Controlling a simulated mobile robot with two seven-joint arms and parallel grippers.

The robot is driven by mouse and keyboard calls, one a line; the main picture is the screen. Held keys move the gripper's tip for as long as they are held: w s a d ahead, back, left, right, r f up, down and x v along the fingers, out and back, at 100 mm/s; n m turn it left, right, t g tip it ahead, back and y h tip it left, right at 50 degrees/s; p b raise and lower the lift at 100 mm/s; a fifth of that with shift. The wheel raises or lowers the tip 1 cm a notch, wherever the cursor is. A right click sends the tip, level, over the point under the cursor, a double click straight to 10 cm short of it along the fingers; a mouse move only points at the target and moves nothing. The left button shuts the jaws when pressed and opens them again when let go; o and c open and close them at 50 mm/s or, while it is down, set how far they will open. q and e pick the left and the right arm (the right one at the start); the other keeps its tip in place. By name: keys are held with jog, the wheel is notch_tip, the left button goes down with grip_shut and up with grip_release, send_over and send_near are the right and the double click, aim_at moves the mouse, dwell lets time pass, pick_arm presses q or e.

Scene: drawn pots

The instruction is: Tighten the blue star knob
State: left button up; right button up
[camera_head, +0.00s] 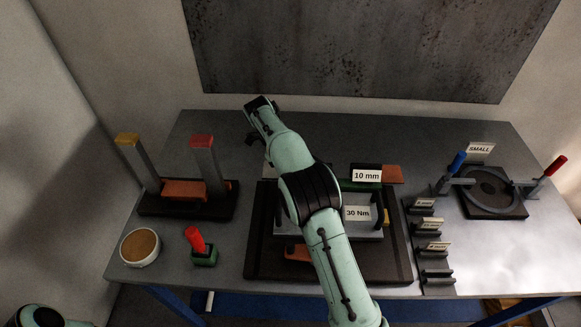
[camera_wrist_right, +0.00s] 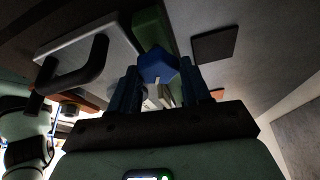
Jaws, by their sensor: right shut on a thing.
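In the right wrist view the blue star knob (camera_wrist_right: 157,64) sits between the two dark fingers of my right gripper (camera_wrist_right: 160,78), which is shut on it. A pale pointer-like mark shows just below the knob. In the head view my right arm reaches up over the middle of the table. It hides the knob, and I cannot make out the fingertips there. Beneath the arm is a dark base plate (camera_head: 385,262) carrying a grey frame labelled "30 Nm" (camera_head: 357,213). My left gripper is not in view; only part of my left arm shows at the lower left.
On the left stand a two-post fixture (camera_head: 187,210), a round cork-topped dish (camera_head: 140,247) and a red-handled tool in a green holder (camera_head: 204,257). On the right are labelled racks (camera_head: 430,246) and a "SMALL" ring fixture (camera_head: 505,205) with blue and red handles.

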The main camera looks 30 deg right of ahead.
dwell(0.3)
jog(key=o, duration=1.1)
jog(key=shift+c, duration=0.2)
jog(key=shift+r, duration=0.1)
